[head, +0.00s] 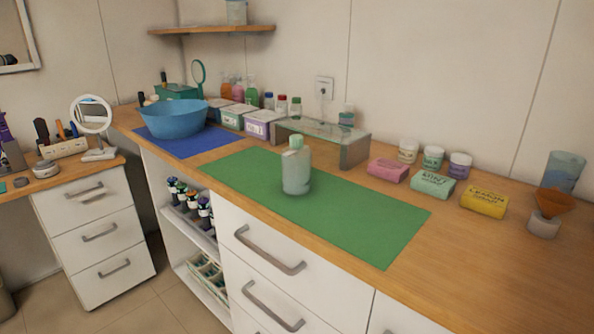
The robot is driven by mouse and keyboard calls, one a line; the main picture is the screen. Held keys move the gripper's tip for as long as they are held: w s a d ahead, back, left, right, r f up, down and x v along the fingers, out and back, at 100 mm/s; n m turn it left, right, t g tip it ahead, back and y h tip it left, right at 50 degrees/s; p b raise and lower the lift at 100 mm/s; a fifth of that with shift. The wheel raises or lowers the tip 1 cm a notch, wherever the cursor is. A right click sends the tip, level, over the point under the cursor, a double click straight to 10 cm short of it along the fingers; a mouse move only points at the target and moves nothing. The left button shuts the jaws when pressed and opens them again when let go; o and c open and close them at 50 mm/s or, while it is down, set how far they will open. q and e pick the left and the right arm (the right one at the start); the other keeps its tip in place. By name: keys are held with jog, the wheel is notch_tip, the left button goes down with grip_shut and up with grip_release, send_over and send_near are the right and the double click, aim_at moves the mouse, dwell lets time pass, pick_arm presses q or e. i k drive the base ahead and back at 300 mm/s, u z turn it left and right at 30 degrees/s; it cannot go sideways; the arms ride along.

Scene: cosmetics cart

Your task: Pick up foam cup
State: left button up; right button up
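No cup in the head view is clearly marked as the foam cup. A tall translucent blue-grey cup (564,172) stands upright at the far right of the wooden counter, near the wall. In front of it is a small pale cup (543,226) with an orange funnel-like piece (553,203) sitting in its top. I cannot tell which of these is the foam cup. Neither of my grippers is in view, and nothing is seen touching either cup.
A pale bottle (296,172) stands on the green mat (360,215). Soap packs, including a yellow one (484,203), and small jars (433,158) sit left of the cups. A blue bowl (173,112) is at the left. The counter's front right (490,270) is clear.

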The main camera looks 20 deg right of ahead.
aim_at(296, 173)
jog(key=u, duration=0.95)
jog(key=i, duration=1.8)
jog(key=z, duration=2.95)
